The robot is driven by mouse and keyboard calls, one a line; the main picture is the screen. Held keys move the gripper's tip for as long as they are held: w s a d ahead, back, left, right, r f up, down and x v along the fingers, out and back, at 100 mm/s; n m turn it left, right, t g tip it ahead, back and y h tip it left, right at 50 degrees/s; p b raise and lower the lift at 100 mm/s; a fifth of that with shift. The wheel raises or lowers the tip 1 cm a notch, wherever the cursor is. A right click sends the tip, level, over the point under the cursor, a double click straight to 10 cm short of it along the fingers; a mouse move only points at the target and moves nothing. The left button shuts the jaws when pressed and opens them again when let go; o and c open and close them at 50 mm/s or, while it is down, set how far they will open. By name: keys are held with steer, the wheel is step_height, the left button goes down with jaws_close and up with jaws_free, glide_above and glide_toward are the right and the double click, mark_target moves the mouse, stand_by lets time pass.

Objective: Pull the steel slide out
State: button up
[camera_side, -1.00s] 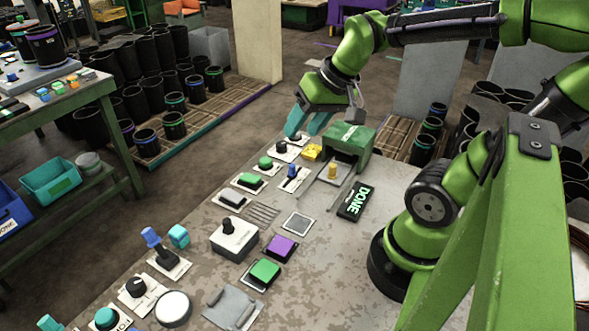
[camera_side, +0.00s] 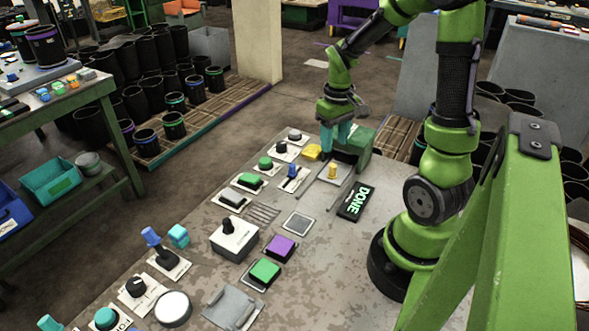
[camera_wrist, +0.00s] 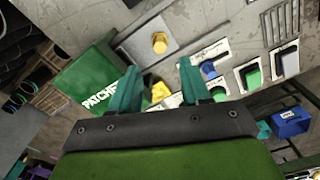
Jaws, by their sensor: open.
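The steel slide (camera_side: 341,181) is a flat grey plate with a yellow knob (camera_side: 332,171), lying in front of the green box (camera_side: 361,148) between two thin rails. In the wrist view the slide (camera_wrist: 141,41) and its yellow knob (camera_wrist: 160,43) are beyond my fingertips, and the green box (camera_wrist: 92,84) is at left. My gripper (camera_side: 337,138) points down with teal fingers apart, beside the green box and behind the knob. It is empty and apart from the knob. In the wrist view my gripper (camera_wrist: 158,76) shows a clear gap between its fingers.
A yellow block (camera_side: 312,152) sits left of the slide; it shows between my fingers in the wrist view (camera_wrist: 160,91). A black DONE sign (camera_side: 356,203) lies at right. Buttons and a blue-handled lever (camera_side: 292,172) stand at left. The front right tabletop is mostly clear.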

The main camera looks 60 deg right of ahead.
mark_target(332, 164)
step_height(332, 164, down, 9)
steer(key=shift+f, duration=0.1)
stand_by(0.3)
jaws_close()
